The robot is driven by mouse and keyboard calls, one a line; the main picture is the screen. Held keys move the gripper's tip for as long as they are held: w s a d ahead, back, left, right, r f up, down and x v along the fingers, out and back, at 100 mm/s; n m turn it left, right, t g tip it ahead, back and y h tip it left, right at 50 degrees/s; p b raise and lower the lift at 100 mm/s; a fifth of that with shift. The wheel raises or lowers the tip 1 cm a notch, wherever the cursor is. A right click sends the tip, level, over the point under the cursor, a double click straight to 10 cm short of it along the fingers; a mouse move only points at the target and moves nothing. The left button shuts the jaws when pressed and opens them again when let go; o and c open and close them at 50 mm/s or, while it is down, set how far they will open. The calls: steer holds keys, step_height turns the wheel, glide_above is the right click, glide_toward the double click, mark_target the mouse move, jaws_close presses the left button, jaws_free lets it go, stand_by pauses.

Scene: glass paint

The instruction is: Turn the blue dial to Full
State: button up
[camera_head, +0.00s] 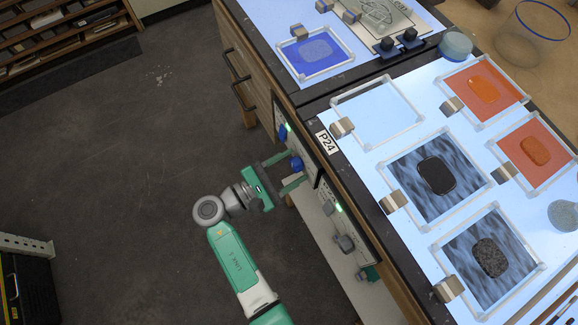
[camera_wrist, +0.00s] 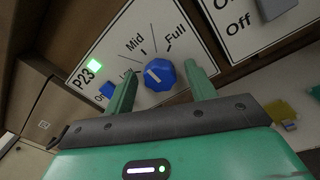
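The blue dial (camera_wrist: 163,76) is on a white panel marked P23 with Low, Mid and Full labels. Its white mark points up-left, roughly toward Low; the exact setting is hard to read. The dial also shows in the head view (camera_head: 296,163), on the cabinet's front. My gripper (camera_wrist: 160,72) is open, with one green finger on each side of the dial and a visible gap at both sides. In the head view my gripper (camera_head: 293,168) reaches the panel from the left.
A blue switch (camera_wrist: 106,89) and a lit green lamp (camera_wrist: 95,66) are left of the dial. A neighbouring panel with a grey switch (camera_wrist: 275,8) is at right. Above the panels, the lit worktop holds framed glass pieces (camera_head: 437,176). The floor (camera_head: 130,170) at left is clear.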

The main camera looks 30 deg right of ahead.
steer(key=c, duration=0.9)
steer(key=shift+c, duration=0.2)
steer(key=shift+m, duration=0.3)
steer(key=m+b, duration=0.1)
steer(key=m, duration=0.2)
steer(key=m+b, duration=0.1)
steer(key=m, duration=0.1)
steer(key=shift+f+m, duration=0.2)
steer(key=shift+m, duration=0.2)
steer(key=m+h+b, duration=0.1)
steer(key=m+b, duration=0.2)
steer(key=m, duration=0.2)
steer(key=shift+m+g, duration=0.3)
steer(key=shift+m, duration=0.1)
steer(key=o, duration=1)
steer(key=shift+c, duration=0.2)
